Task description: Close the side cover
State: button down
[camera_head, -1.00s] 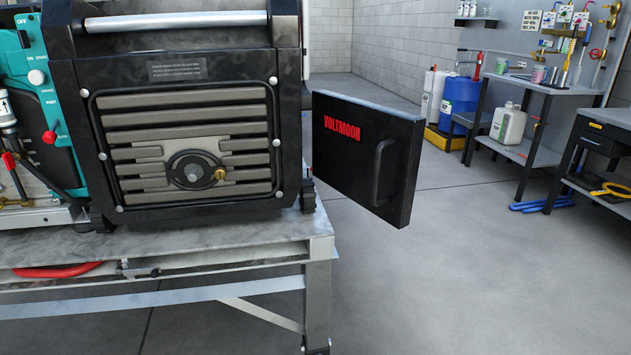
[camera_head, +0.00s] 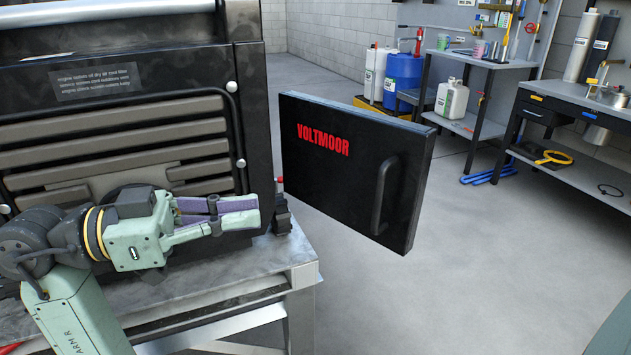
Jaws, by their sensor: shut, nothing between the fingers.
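The side cover (camera_head: 330,185) is a black panel with red VOLTMOOR lettering and a dark bar handle (camera_head: 384,184) near its right edge. It stands swung open to the right of the black machine (camera_head: 130,50), its left edge by the machine's right corner. My gripper (camera_head: 255,211) is shut and empty, pointing right, in front of the machine's lower grille. It is left of the cover and appears apart from it. My arm hides part of the grille.
The machine stands on a grey metal bench (camera_head: 230,275) whose right edge ends below the cover. A small dark latch-like part with a red tip (camera_head: 281,207) stands by the machine's corner. Open floor (camera_head: 480,270) lies right of the cover.

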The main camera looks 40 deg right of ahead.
jog(key=p+x, duration=0.3)
jog(key=x, duration=1.1)
jog(key=shift+s, duration=0.2)
